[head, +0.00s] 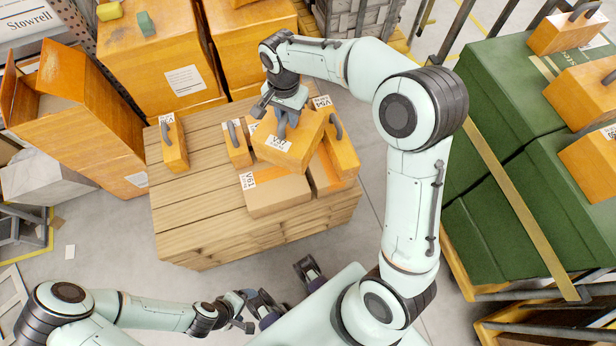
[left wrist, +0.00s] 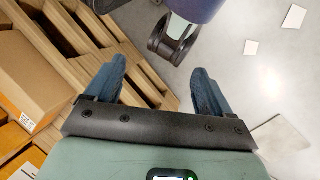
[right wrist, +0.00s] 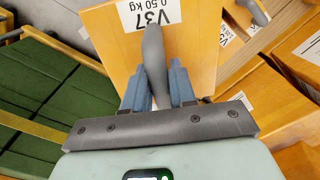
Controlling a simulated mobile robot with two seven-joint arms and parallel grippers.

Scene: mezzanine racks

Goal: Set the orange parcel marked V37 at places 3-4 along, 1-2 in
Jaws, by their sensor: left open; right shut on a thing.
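The orange parcel marked V37 (head: 283,152) hangs tilted above the boxes on the wooden pallet (head: 190,215) in the head view. Its V37 label and grey handle (right wrist: 153,48) show clearly in the right wrist view. My right gripper (head: 284,118) is shut on that handle, with a blue finger on either side of it in the right wrist view (right wrist: 157,82). The parcel hides part of the load under it, and I cannot tell whether it touches anything there. My left gripper (left wrist: 158,80) is open and empty, low beside the pallet's front edge.
On the pallet stand a left orange parcel (head: 173,150), another (head: 235,150), one at right (head: 343,152) and a cardboard box (head: 275,195). The pallet's left front boards are bare. Large orange boxes (head: 180,70) stand behind; green crates (head: 510,100) stand right.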

